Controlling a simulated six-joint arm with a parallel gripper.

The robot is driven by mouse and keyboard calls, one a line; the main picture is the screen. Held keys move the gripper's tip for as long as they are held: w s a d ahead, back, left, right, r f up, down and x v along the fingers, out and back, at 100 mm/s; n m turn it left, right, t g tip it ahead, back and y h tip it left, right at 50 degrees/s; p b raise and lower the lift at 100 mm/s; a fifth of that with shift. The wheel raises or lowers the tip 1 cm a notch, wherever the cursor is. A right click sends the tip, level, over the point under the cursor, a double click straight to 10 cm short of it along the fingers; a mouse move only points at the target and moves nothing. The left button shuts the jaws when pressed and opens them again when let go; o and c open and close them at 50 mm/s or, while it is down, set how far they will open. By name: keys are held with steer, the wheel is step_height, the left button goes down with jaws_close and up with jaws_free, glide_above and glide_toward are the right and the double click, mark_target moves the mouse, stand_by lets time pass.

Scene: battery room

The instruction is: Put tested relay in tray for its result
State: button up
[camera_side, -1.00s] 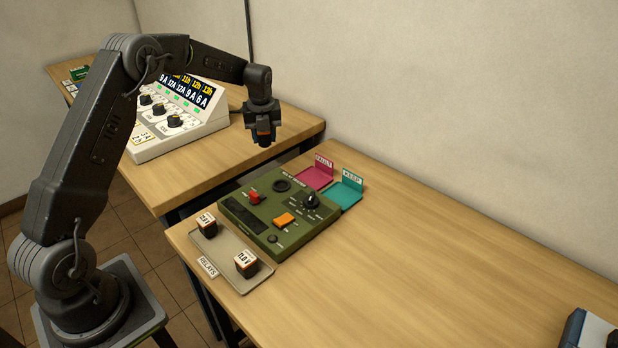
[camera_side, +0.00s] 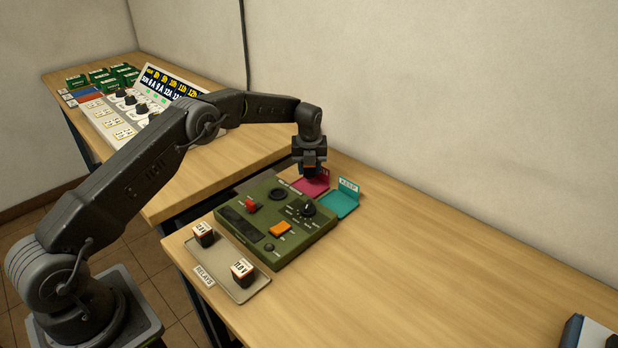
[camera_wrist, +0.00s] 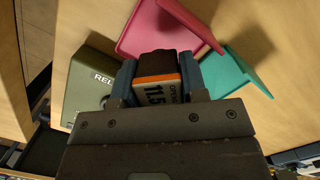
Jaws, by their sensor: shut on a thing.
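My gripper (camera_side: 311,163) is shut on a relay, a dark block with an orange edge and a white label. The relay (camera_wrist: 160,80) shows between the two fingers in the wrist view, with "11.5" partly readable. My gripper holds it above the pink tray (camera_side: 306,190), which is partly hidden behind it in the side view. The pink tray (camera_wrist: 150,30) lies just ahead of the relay in the wrist view. The teal tray (camera_side: 341,203), its sign reading KEEP, stands to the right; it also shows in the wrist view (camera_wrist: 222,72). The green relay tester (camera_side: 262,243) stands in front of the trays.
A grey tray (camera_side: 238,290) marked RELAYS holds two relays (camera_side: 203,235) at the tester's near left side. A white console (camera_side: 110,118) and several green boxes (camera_side: 92,82) stand on the other table.

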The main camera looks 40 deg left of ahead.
mark_target(309, 177)
steer(key=shift+f, duration=1.85)
steer(key=o, duration=0.7)
steer(key=shift+f, duration=0.15)
steer(key=shift+c, duration=0.2)
